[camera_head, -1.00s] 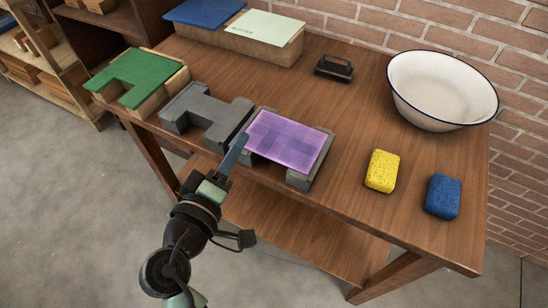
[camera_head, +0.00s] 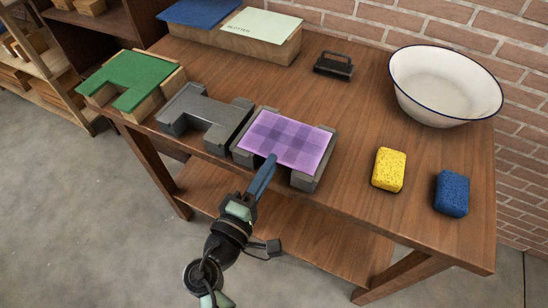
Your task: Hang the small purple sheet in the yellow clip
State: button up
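The small purple sheet (camera_head: 285,139), with a darker checked pattern, lies flat across a grey U-shaped block (camera_head: 312,177) at the table's front edge. My gripper (camera_head: 268,163) is at the near edge of the sheet, its blue fingers pointing up at the middle of that edge. The fingers appear in line, one behind the other, so I cannot tell whether they are open or shut on the sheet. No yellow clip is in view.
An empty grey block (camera_head: 205,118) and a block with a green sheet (camera_head: 133,75) stand to the left. A long block with blue and pale sheets stands behind.

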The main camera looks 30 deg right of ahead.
jog(key=shift+x, duration=1.15)
grip_shut()
notch_tip(320, 180, up, 3)
jog(key=shift+r+p, duration=0.1)
jog(key=shift+p, duration=0.95)
jog(key=shift+a, duration=0.1)
